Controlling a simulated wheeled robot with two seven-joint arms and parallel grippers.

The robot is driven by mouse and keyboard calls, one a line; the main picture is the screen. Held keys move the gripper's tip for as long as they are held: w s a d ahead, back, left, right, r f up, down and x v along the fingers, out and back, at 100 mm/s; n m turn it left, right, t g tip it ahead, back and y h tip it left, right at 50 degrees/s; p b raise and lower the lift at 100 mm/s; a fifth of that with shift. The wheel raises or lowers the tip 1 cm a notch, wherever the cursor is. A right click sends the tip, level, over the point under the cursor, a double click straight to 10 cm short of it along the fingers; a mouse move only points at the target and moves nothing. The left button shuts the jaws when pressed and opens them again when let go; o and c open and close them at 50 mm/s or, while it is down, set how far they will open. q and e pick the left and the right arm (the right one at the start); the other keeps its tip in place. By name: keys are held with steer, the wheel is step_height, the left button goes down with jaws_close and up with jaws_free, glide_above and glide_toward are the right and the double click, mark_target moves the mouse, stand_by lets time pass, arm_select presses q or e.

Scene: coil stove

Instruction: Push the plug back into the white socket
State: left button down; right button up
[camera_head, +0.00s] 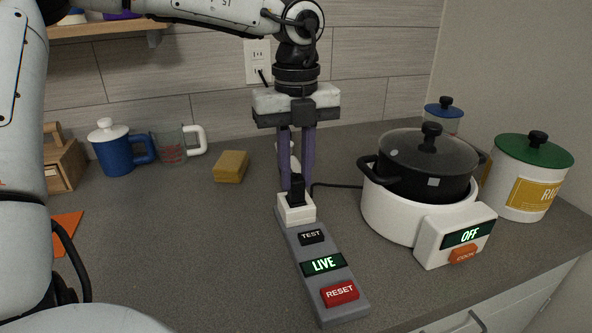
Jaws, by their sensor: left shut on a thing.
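The black plug (296,189) stands upright at the white socket (296,212) on the far end of a grey power strip (312,265). Its lower end meets the top of the socket; I cannot tell how deep it sits. My left gripper (297,185) points straight down, with its purple fingers shut on the plug from both sides. The strip has a black TEST button, a green lit LIVE display and a red RESET button. A dark cord (338,185) runs from behind the plug toward the cooker. My right gripper is not in view.
A white cooker (390,214) reading OFF holds a black lidded pot (420,170) to the right. A white canister (523,190) stands beyond it. A yellow sponge (231,166), glass measuring cup (171,147) and blue mug (115,155) are left. Counter left of the strip is clear.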

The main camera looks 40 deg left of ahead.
mark_target(296, 177)
arm_select(q)
steer(key=c, duration=1.6)
jaws_free()
steer(key=shift+r+p, duration=0.25)
steer(key=shift+p, duration=0.05)
step_height(296, 177, up, 12)
steer(key=shift+f+p, duration=0.1)
steer(key=shift+p, duration=0.3)
steer(key=shift+f, duration=0.1)
